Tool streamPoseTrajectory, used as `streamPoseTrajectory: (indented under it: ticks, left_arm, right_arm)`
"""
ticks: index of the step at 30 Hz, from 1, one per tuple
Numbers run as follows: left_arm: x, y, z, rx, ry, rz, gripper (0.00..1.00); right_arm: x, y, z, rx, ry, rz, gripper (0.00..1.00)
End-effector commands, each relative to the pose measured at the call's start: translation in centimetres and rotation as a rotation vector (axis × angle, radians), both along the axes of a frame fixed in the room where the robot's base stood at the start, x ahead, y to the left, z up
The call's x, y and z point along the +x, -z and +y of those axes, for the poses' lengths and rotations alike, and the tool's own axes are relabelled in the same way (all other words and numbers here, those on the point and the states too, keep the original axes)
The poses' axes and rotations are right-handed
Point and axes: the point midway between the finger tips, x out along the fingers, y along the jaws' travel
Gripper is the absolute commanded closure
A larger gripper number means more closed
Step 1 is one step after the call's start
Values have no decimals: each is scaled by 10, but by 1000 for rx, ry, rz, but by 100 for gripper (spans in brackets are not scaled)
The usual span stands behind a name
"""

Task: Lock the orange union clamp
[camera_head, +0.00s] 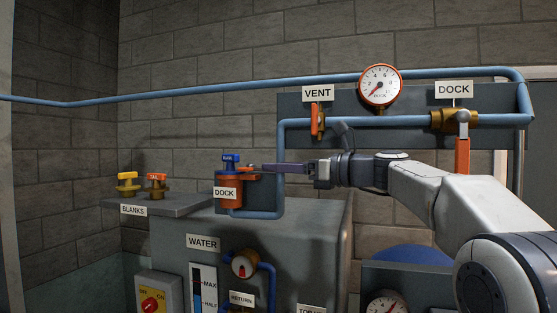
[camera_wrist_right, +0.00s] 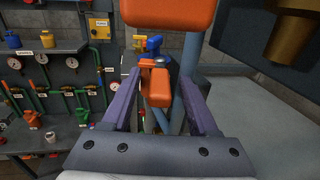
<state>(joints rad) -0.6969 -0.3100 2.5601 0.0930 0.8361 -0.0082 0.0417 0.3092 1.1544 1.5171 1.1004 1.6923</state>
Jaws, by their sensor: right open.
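The orange union clamp (camera_head: 229,192) stands on the blue pipe behind the DOCK label, with a blue plug (camera_head: 231,160) on top. Its orange lever (camera_head: 247,168) sticks out to the right, toward my right gripper (camera_head: 267,168). In the right wrist view my two purple fingers (camera_wrist_right: 160,88) are spread, with the orange lever (camera_wrist_right: 158,88) showing between them and a gap on both sides. I cannot tell how deep the lever reaches between the fingers. The blue plug (camera_wrist_right: 154,44) shows beyond it. My left gripper is in neither view.
The VENT valve's orange handle (camera_head: 317,120) hangs above my right gripper. A round gauge (camera_head: 380,86) and the DOCK valve's orange handle (camera_head: 462,155) are further right. Yellow (camera_head: 128,184) and orange (camera_head: 156,186) blanks stand on the left shelf.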

Motion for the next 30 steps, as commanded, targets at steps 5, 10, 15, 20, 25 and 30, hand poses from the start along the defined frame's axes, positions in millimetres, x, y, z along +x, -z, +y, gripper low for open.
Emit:
streamPoseTrajectory:
  ticks: [5,10,15,20,25,30]
  left_arm:
    - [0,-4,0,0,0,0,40]
    - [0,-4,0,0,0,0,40]
    - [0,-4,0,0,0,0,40]
    - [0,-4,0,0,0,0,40]
    - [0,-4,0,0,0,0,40]
    - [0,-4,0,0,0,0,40]
  right_arm:
    - [4,0,7,0,0,-1,40]
    - [4,1,7,-1,1,0,40]
    - [4,1,7,-2,1,-1,94]
    - [4,0,7,-2,1,-1,100]
    - [4,0,7,-2,1,-1,100]
    - [4,0,7,-2,1,-1,100]
